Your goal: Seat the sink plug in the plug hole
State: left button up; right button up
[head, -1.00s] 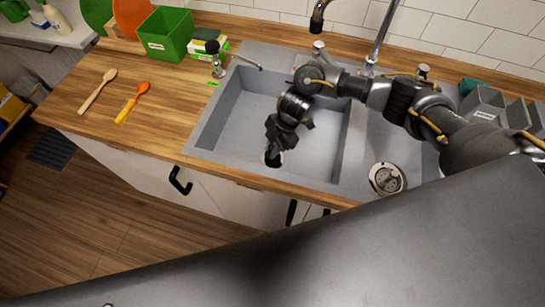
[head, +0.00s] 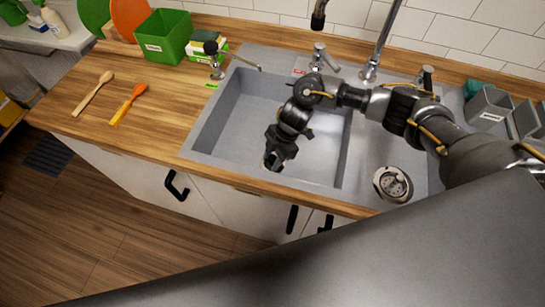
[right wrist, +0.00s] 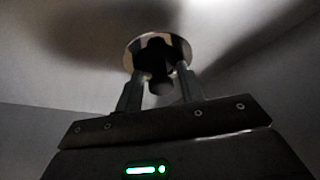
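My right gripper (head: 273,163) points down into the large left basin of the grey sink (head: 232,140), near its front wall. In the right wrist view its two fingers (right wrist: 160,80) stand apart on either side of a dark shape, which appears to be the black sink plug (right wrist: 159,84). I cannot tell whether the fingers press on it. Just beyond the fingertips is the shiny ring of the plug hole (right wrist: 130,55), mostly covered by the dark shape. I cannot tell whether the plug sits in the hole or above it. My left gripper is not in view.
A smaller basin with a metal strainer (head: 393,184) lies to the right. A green box (head: 163,35), a wooden spoon (head: 92,94) and an orange spoon (head: 128,103) are on the left counter.

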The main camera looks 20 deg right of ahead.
jog(key=shift+r, duration=0.25)
jog(key=shift+w+d+r, duration=0.1)
jog(key=shift+d+r, duration=0.05)
jog(key=shift+r, duration=0.1)
jog(key=b+v, duration=0.1)
jog(key=v, duration=0.5)
jog(key=shift+d+r, duration=0.15)
jog(key=shift+r, duration=0.25)
